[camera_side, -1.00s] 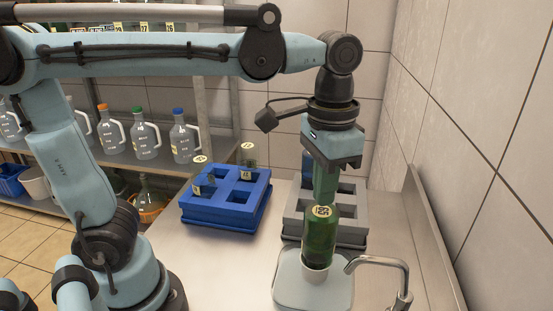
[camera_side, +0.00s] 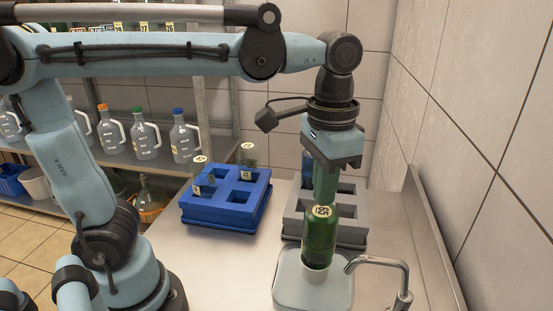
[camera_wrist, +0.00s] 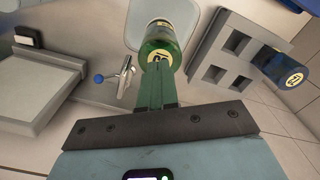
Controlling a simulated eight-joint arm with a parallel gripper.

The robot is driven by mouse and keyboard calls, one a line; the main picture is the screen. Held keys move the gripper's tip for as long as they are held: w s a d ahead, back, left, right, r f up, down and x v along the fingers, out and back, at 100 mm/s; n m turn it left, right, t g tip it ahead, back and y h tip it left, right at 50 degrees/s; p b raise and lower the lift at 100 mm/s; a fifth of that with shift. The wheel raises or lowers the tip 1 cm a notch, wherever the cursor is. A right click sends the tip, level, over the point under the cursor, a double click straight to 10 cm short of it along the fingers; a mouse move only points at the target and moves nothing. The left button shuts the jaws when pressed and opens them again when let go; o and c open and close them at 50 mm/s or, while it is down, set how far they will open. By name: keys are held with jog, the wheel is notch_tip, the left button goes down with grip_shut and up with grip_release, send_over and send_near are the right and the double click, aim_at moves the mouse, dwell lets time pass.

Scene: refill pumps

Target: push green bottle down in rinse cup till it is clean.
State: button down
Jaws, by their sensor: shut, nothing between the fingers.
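The green bottle (camera_side: 319,238) stands upright with its lower end in the small white rinse cup (camera_side: 314,274), which sits in a pale basin (camera_side: 288,289). The bottle has a yellow label with dark marks on its top. My gripper (camera_side: 323,203) is shut and empty, pointing down with its green fingertips at the bottle's top. In the wrist view the shut fingers (camera_wrist: 156,68) reach to the bottle's top (camera_wrist: 158,50). I cannot tell whether they press on it. The bottle hides most of the cup's inside.
A metal faucet (camera_side: 385,266) stands just right of the basin. A grey rack (camera_side: 292,228) is behind the bottle, with a blue bottle (camera_wrist: 281,68) in it. A blue rack (camera_side: 217,210) with small bottles stands left. A wall is at the right.

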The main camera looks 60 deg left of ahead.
aim_at(322, 211)
dwell(0.6)
jog(key=shift+f, duration=1.75)
jog(key=shift+r, duration=2.5)
jog(key=shift+f, duration=2.5)
jog(key=shift+r, duration=2.5)
